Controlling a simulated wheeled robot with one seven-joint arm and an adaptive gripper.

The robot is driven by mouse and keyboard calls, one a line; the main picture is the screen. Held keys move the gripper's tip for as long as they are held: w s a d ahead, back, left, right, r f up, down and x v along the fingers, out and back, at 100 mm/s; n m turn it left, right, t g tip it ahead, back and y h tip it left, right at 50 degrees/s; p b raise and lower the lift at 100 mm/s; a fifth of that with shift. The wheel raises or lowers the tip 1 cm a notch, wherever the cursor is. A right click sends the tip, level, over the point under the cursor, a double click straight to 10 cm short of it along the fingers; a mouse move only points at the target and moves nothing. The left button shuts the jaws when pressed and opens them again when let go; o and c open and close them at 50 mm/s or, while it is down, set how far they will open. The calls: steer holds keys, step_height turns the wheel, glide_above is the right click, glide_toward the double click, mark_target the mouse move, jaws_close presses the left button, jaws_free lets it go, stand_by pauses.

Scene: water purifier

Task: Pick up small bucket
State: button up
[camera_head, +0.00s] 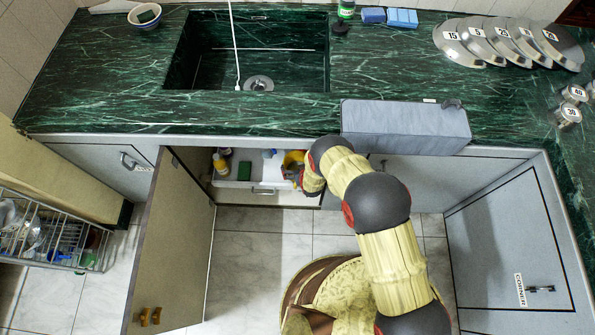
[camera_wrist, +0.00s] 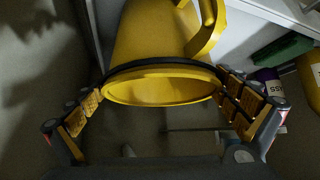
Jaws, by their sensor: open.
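The small bucket is yellow, with a curved yellow handle. In the wrist view the bucket (camera_wrist: 160,87) lies between the two fingers of my gripper (camera_wrist: 160,95), its round rim facing the camera. The fingers are spread on either side of the rim, close to it; I cannot tell whether they touch it. In the head view the bucket (camera_head: 294,157) shows as a small yellow patch inside the open cabinet under the sink, partly hidden by my gripper and arm.
The cabinet drawer (camera_head: 262,190) also holds a yellow bottle (camera_head: 221,165) and a green item (camera_head: 244,171). The open cabinet door (camera_head: 172,245) stands to the left. A grey box (camera_head: 405,128) sits at the counter's front edge above my arm. A wire rack (camera_head: 50,235) is at far left.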

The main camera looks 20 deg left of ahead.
mark_target(295, 160)
steer(key=b+x, duration=0.3)
steer(key=x, duration=0.2)
steer(key=shift+f, duration=0.15)
steer(key=c, duration=1.3)
